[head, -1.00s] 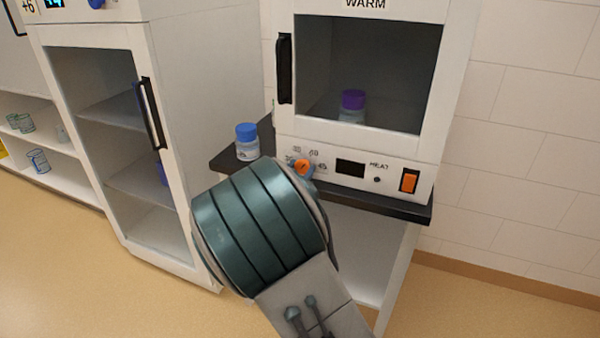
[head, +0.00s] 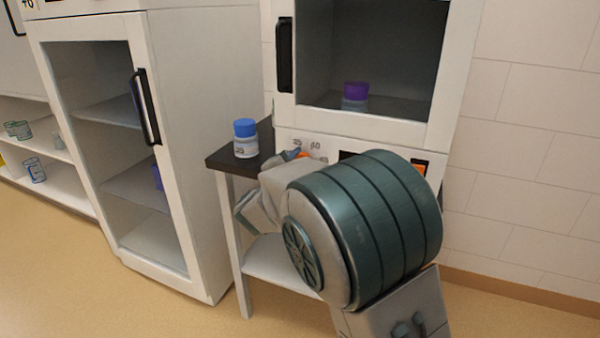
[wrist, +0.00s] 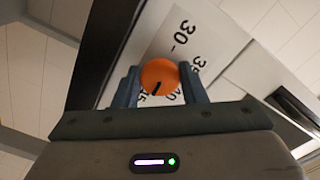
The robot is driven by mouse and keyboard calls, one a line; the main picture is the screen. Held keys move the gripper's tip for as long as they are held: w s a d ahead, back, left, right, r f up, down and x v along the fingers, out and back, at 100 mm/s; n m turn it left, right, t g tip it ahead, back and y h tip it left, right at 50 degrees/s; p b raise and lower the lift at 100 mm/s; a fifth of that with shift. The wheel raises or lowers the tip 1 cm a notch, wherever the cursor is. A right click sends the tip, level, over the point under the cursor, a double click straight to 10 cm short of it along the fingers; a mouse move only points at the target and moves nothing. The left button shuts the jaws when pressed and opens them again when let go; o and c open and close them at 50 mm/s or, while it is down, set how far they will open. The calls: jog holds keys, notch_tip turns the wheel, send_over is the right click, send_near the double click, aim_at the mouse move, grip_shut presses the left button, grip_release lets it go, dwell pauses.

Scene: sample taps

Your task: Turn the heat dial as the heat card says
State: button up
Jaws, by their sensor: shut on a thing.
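The orange heat dial (wrist: 158,77) shows in the wrist view, with its black pointer mark toward the lower left, near the number 45. Numbers 30 and 35 are printed on the white panel around it. My gripper (wrist: 160,88) is shut on the dial, one finger on each side. My arm hides much of that panel. I cannot make out a heat card in either view.
A blue-capped jar (head: 245,140) stands on the dark shelf top (head: 226,161) left of the dial, close to my gripper. A purple-capped jar (head: 355,97) is inside the warm cabinet. A white cabinet (head: 180,150) stands at the left. The floor in front is clear.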

jog(key=shift+f+m+b, duration=0.1)
jog(key=shift+m+b, duration=0.3)
jog(key=shift+m, duration=0.1)
jog(key=o, duration=0.9)
jog(key=shift+o, duration=0.2)
jog(key=p+v, duration=0.2)
jog(key=v, duration=1.2)
jog(key=shift+p, duration=0.3)
jog(key=shift+r, duration=0.2)
